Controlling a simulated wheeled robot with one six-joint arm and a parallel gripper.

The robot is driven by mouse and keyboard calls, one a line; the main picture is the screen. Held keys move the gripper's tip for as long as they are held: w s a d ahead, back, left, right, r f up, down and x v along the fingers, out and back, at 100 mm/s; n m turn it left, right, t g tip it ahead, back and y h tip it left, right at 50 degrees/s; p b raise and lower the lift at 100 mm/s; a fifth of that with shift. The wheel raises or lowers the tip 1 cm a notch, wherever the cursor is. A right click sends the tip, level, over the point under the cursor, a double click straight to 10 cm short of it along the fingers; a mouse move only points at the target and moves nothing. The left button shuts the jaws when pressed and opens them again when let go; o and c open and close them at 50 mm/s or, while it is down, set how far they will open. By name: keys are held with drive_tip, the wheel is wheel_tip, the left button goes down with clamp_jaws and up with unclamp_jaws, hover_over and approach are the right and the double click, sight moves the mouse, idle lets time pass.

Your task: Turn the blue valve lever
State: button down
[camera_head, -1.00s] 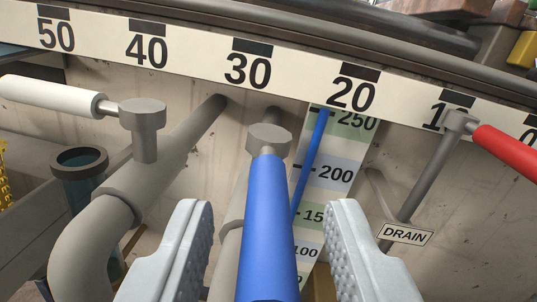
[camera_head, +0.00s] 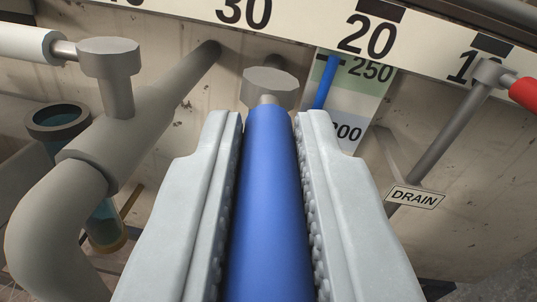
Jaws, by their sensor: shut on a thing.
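The blue valve lever (camera_head: 268,200) is a long blue handle in the middle of the view, running from the bottom edge up to a grey valve hub (camera_head: 268,88). My gripper (camera_head: 269,125) is shut on the blue handle, one pale grey finger along each side. The textured inner pads face the handle. The fingertips are a short way below the hub. The near end of the handle is cut off by the bottom edge.
A white lever (camera_head: 28,43) on a grey pipe valve is at left, above a bent pipe (camera_head: 45,220). A red lever (camera_head: 523,92) is at right, above a DRAIN sign (camera_head: 415,197). A numbered scale strip (camera_head: 300,20) and a level gauge (camera_head: 358,90) are behind.

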drive_tip(key=shift+d+y, duration=0.15)
drive_tip(key=shift+y, duration=0.15)
drive_tip(key=shift+w+d+n+g+y, duration=0.2)
drive_tip(key=shift+d+n+g+y, duration=0.35)
drive_tip(key=shift+n+y, duration=0.65)
drive_tip(key=shift+w+d+n+g+y, duration=0.15)
drive_tip(key=shift+d+n+g+y, duration=0.3)
drive_tip(key=shift+n+y, duration=0.75)
drive_tip(key=shift+w+d+n+g+y, duration=0.2)
drive_tip(key=shift+d+n+g+y, duration=0.35)
drive_tip(key=shift+y, duration=1.15)
drive_tip(key=c, duration=1.4)
unclamp_jaws()
drive_tip(key=shift+o, duration=0.2)
wheel_tip(320, 180, up, 10)
